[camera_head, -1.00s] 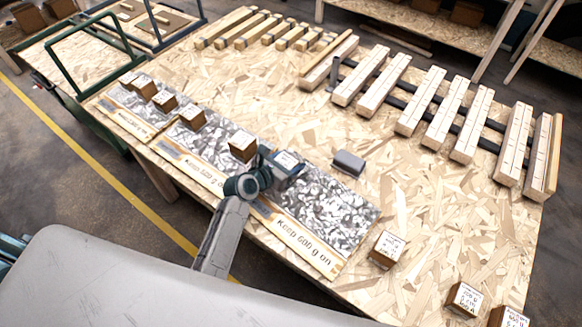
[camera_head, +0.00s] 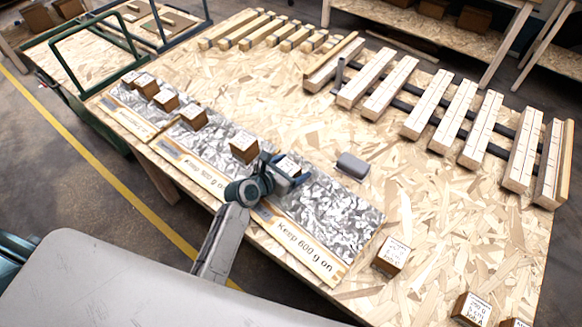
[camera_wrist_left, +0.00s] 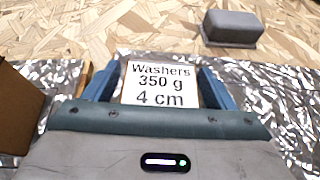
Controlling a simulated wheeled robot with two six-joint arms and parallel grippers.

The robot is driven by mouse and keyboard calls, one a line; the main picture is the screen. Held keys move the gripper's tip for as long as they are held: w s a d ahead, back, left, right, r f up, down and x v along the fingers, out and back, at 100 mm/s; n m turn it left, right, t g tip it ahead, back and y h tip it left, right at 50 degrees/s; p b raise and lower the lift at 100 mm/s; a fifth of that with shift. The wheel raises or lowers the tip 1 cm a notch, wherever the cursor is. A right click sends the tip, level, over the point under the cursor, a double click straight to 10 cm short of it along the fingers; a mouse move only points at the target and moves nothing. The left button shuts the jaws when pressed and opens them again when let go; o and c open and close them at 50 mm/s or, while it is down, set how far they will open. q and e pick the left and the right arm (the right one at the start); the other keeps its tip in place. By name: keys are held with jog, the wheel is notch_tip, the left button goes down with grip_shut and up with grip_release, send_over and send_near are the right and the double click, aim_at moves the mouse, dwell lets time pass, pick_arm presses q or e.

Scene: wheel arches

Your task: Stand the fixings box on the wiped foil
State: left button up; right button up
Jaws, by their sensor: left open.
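A box with a white top label reading "Washers 350 g 4 cm" (camera_wrist_left: 160,85) stands between the blue fingers of my left gripper (camera_wrist_left: 160,92). The fingers are open on either side of it. In the head view, my left gripper (camera_head: 287,172) is over the nearest foil sheet, and the label (camera_head: 288,165) shows between its fingers. The crinkled silver foil (camera_head: 335,213) has a front strip reading "Keep 600 g on". The box's lower sides are hidden by the gripper, so its contact with the foil cannot be seen. My right gripper is not in view.
A brown box (camera_head: 244,149) stands just left of my gripper; its side shows in the wrist view (camera_wrist_left: 18,108). A grey block (camera_head: 352,165) lies behind the foil. Labelled boxes (camera_head: 391,256) stand at the front right.

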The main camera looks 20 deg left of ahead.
pick_arm(q)
jog(key=shift+r, duration=0.2)
jog(key=v, duration=1.2)
jog(key=shift+b, duration=0.3)
